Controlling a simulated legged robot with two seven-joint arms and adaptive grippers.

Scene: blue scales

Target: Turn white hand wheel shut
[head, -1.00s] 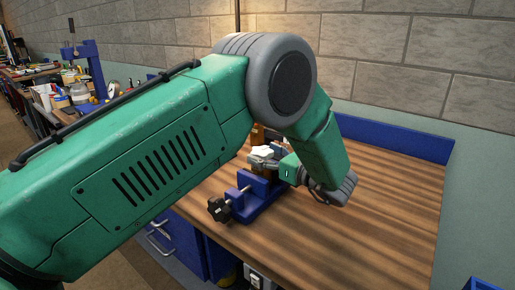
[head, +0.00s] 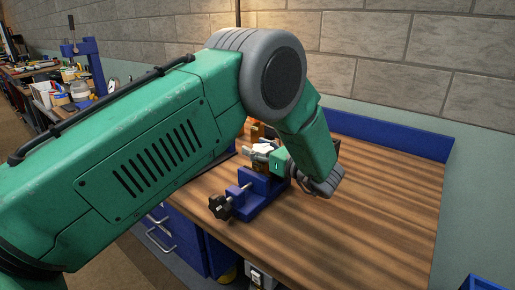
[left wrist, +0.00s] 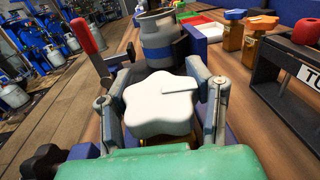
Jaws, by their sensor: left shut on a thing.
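The white hand wheel (left wrist: 155,106) has a lobed rim and fills the middle of the left wrist view, between the two fingers. It also shows small in the head view (head: 264,147), above a blue vise on the wooden bench. My left gripper (left wrist: 160,100) is shut on the hand wheel, with one finger at each side of it. In the head view the left gripper (head: 262,152) reaches the wheel from the right, partly hidden by my own arm. A grey cylindrical body (left wrist: 157,38) with a blue band lies beyond the wheel. My right gripper is not in view.
The blue vise (head: 250,190) with a black knob stands at the bench's front edge. A red-handled lever (left wrist: 84,36) rises left of the wheel. Orange valve parts (left wrist: 234,30) and a dark labelled frame (left wrist: 290,75) stand to the right. The bench's right side (head: 390,200) is clear.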

